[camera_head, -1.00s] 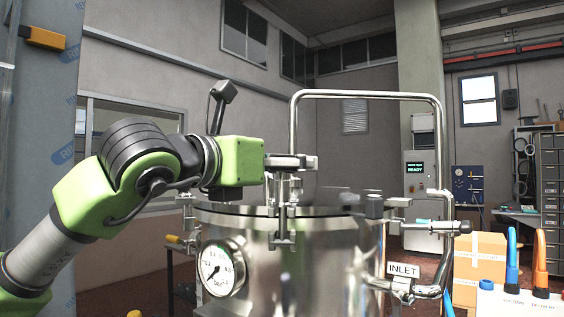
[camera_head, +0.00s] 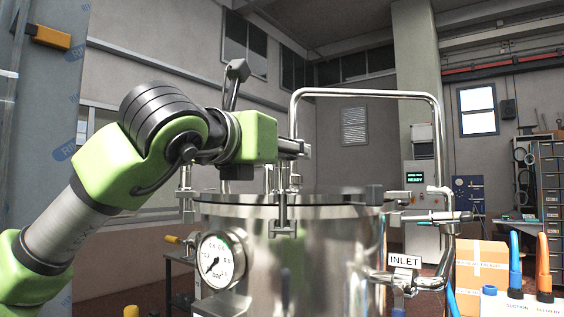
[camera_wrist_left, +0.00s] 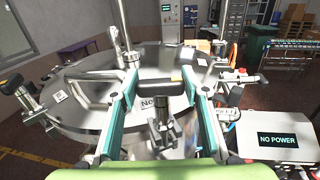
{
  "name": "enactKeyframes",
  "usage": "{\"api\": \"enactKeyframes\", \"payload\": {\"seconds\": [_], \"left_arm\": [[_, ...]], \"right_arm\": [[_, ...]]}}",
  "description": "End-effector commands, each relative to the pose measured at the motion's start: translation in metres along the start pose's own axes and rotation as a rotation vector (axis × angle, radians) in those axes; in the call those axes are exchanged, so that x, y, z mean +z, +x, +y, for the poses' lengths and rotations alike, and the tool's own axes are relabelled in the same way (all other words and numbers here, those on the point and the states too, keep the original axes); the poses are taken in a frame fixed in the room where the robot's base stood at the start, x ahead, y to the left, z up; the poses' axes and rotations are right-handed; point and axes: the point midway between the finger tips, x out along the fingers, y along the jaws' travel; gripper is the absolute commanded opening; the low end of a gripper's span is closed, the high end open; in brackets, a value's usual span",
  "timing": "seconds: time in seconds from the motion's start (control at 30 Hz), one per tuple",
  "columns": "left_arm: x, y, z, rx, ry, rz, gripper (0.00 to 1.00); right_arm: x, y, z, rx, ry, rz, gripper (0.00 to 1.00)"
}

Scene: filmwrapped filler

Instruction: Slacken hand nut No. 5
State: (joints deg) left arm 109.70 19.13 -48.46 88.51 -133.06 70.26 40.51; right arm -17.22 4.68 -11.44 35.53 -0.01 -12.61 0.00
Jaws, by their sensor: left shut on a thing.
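In the left wrist view a dark T-bar hand nut (camera_wrist_left: 158,88) spans between the two teal fingers of my left gripper (camera_wrist_left: 161,97), which is shut on it. Its bolt stem (camera_wrist_left: 163,128) hangs below at the lid's rim. A lid label (camera_wrist_left: 147,103) beside it reads "No"; its number is hidden. In the head view my left gripper (camera_head: 299,147) is above the front rim of the steel vessel (camera_head: 325,255), mostly behind my green wrist. The clamp (camera_head: 283,228) sits on the rim below it. My right gripper is not in view.
Other hand nuts stand around the lid (camera_wrist_left: 95,75), one at the left (camera_wrist_left: 14,84) and one at the right (camera_wrist_left: 241,78). A tall bent pipe (camera_head: 365,94) arches behind the vessel. A gauge (camera_head: 217,262) and the INLET pipe (camera_head: 404,262) stick out in front.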

Motion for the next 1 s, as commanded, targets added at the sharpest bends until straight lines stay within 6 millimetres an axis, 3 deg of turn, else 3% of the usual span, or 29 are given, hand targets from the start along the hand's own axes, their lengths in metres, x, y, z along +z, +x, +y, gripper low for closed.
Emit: {"api": "enactKeyframes", "payload": {"seconds": [0.2, 0.23, 0.3, 0.67, 0.77, 1.0], "left_arm": [[0.002, 0.0, 0.0, -0.001, -0.001, -0.002, 0.21], [0.002, 0.0, 0.0, -0.001, -0.001, -0.002, 0.5], [0.001, 0.0, 0.0, -0.001, -0.001, -0.002, 0.6], [0.001, -0.003, 0.0, -0.001, 0.0, -0.001, 0.6], [0.001, -0.013, 0.001, -0.001, 0.0, -0.001, 0.6], [0.002, -0.063, 0.0, -0.002, 0.002, -0.005, 0.6]], "right_arm": [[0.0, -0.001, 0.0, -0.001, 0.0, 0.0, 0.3], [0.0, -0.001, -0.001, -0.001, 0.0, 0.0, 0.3], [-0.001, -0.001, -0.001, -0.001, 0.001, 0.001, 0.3], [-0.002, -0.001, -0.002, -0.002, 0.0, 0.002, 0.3], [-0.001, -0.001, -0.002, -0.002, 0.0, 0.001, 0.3], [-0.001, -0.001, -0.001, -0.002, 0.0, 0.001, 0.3]]}}
